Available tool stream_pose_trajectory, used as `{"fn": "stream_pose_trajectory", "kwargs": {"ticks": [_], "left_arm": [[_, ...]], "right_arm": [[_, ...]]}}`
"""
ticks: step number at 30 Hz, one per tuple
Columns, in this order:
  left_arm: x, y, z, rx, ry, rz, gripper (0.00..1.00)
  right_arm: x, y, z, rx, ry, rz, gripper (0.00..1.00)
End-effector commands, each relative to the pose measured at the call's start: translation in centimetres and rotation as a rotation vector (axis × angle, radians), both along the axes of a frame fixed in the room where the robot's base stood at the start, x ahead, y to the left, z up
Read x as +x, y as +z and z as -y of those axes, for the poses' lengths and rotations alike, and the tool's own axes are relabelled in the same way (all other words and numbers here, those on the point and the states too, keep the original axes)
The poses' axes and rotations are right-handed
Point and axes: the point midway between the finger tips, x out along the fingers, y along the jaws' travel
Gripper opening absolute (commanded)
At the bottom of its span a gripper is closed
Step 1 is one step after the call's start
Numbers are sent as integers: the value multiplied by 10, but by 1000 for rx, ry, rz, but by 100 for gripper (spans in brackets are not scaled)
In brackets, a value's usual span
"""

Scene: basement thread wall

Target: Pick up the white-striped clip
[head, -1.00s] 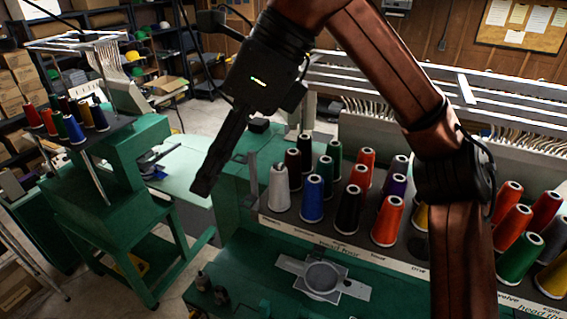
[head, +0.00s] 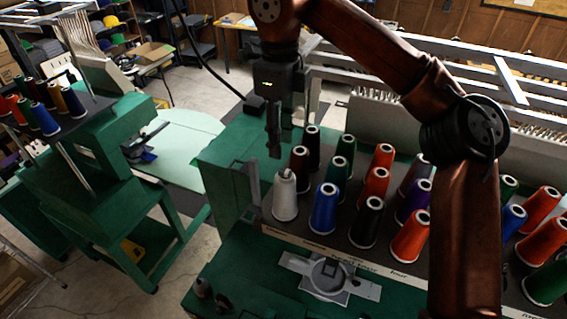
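My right gripper (head: 274,150) hangs pointing down, just above and behind the white thread cone (head: 285,198) at the left end of the rack. I see it edge-on as one narrow dark shape, so I cannot tell whether its fingers are apart. No object shows clearly in it. I cannot make out a white-striped clip anywhere in the head view. Small dark items (head: 203,287) sit on the green machine's front left, too small to identify. My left gripper is not in view.
Several coloured cones, including a blue one (head: 324,209), stand close together on the dark rack. A round grey hoop (head: 329,275) lies on the green bed in front. A second green machine (head: 90,150) stands at left. A pale green table (head: 178,145) lies between.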

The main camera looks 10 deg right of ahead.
Motion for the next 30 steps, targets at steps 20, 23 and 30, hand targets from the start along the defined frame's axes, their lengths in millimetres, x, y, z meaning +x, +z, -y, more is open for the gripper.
{"fn": "stream_pose_trajectory", "kwargs": {"ticks": [20, 23, 30], "left_arm": [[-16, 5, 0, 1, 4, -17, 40], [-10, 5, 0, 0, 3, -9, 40], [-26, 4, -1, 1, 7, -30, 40]], "right_arm": [[-4, -65, 4, 4, 4, 1, 32], [-4, -65, 4, 4, 4, 1, 32], [-4, -65, 4, 4, 4, 1, 17]]}}
